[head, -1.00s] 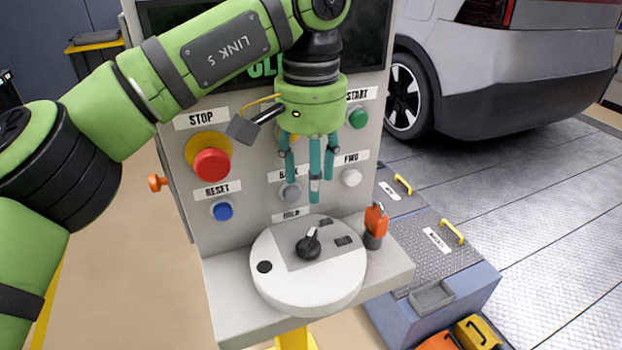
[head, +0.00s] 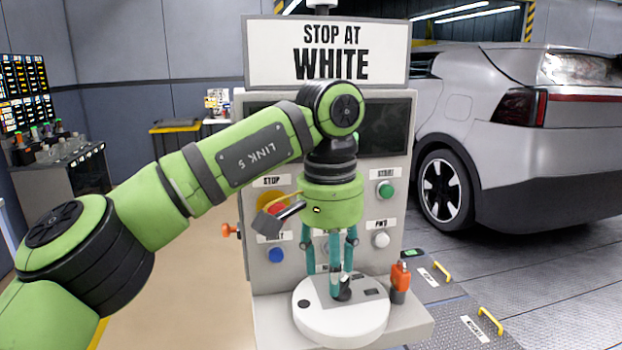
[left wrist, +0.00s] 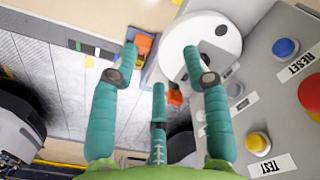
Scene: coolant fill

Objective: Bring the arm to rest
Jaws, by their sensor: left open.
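My left arm (head: 245,155), green with black joints, reaches in from the left in the head view. Its left gripper (head: 338,276) points down in front of the grey control panel (head: 262,95), with its teal fingers spread and nothing between them. My right gripper is not in view.
A red-orange device (head: 400,278) stands on the panel ledge right of the dial. Panel buttons include green (head: 385,189), white (head: 381,240) and blue (head: 276,255). A sign (head: 325,52) reads "STOP AT WHITE". A silver car (head: 540,160) stands at the right. Floor left of the panel looks clear.

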